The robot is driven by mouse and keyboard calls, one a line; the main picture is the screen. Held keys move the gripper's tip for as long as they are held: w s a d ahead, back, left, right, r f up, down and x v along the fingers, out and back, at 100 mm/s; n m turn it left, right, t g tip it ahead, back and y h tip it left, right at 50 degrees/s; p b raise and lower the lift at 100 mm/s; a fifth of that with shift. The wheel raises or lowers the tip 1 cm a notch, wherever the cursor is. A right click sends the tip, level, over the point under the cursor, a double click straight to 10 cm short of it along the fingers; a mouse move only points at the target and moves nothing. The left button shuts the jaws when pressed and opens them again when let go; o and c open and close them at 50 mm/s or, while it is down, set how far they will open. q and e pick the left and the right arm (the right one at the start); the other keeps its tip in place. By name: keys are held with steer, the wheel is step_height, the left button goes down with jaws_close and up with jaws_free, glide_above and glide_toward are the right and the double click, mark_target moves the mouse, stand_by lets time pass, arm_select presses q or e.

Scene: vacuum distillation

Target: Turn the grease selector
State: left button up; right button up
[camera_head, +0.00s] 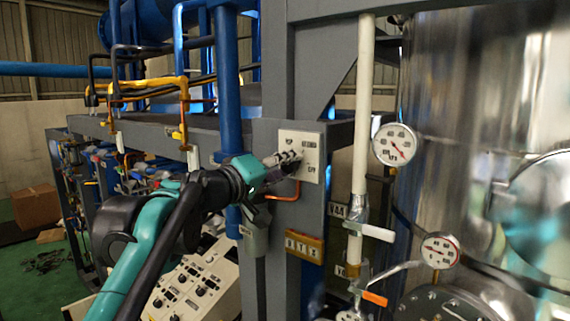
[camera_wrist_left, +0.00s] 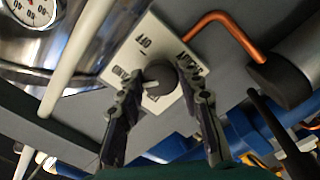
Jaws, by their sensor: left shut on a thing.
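The grease selector is a dark round knob (camera_wrist_left: 160,81) on a pale labelled plate (camera_head: 312,153), which is fixed to a grey post. In the left wrist view, the plate (camera_wrist_left: 146,46) shows tilted, with "OFF" and other lettering around the knob. My left gripper (camera_head: 290,158) reaches the plate from the left in the head view. In the wrist view, my left gripper (camera_wrist_left: 162,88) has one finger on each side of the knob and is shut on it. In the head view the fingers hide most of the knob. My right gripper is not in view.
An orange-brown pipe (camera_wrist_left: 222,24) bends close beside the plate. A white vertical pipe (camera_head: 362,110) and a pressure gauge (camera_head: 395,144) stand to the right, before a shiny steel tank (camera_head: 470,95). A blue pipe (camera_head: 228,90) rises left of the plate. A control panel (camera_head: 195,285) sits below.

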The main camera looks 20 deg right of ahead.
arm_select(q)
steer(key=shift+n, duration=0.6)
steer(key=o, duration=1.2)
steer(key=shift+c, duration=0.2)
steer(key=v, duration=1.2)
